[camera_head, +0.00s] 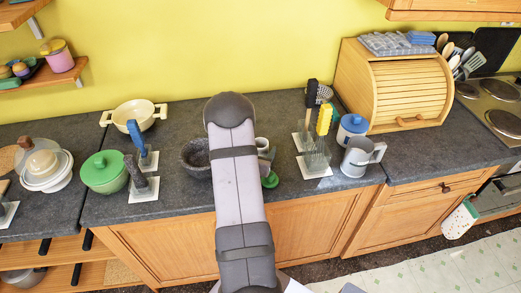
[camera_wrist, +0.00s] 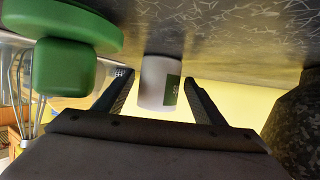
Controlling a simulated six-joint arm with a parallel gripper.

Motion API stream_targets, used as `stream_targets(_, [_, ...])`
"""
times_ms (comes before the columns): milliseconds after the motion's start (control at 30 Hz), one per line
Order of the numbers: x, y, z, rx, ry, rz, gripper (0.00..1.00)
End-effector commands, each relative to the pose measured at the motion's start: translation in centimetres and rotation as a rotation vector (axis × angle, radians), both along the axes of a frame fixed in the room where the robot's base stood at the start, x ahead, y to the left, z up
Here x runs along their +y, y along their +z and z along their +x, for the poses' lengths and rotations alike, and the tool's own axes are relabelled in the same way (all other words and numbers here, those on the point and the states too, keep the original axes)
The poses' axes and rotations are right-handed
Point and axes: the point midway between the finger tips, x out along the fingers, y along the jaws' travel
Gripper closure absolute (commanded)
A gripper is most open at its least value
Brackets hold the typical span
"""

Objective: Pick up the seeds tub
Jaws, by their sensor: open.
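The seeds tub, a small white tub with a green label, stands on the dark counter and shows in the wrist view (camera_wrist: 153,82), which is upside down. In the head view my arm partly covers a pale thing (camera_head: 262,144) that appears to be the tub. My gripper (camera_wrist: 160,78) is open, with one finger on each side of the tub and narrow gaps between. I cannot tell how far the fingertips reach along its sides. The gripper is hidden behind my arm in the head view.
Close to the gripper are a green knobbed thing (camera_wrist: 75,55) on one side and a dark stone mortar (camera_head: 196,157) on the other. Upright whisks and brushes (camera_head: 318,150) stand right of my arm, beside a metal mug (camera_head: 358,158). A green pot (camera_head: 104,172) stands left.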

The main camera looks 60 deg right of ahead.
Motion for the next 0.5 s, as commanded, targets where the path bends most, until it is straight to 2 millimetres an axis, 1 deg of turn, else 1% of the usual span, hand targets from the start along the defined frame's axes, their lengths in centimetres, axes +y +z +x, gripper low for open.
stream_targets(33, [-0.6, 0.2, 0.0, 0.001, -0.003, 0.001, 0.36])
stream_targets(167, [-1.9, -0.1, 0.5, 0.001, -0.002, 0.000, 0.36])
stream_targets(300, [-3.1, -0.8, 0.9, 0.001, -0.002, 0.001, 0.36])
stream_targets(500, [-3.8, -1.2, 1.1, 0.000, -0.001, 0.000, 0.36])
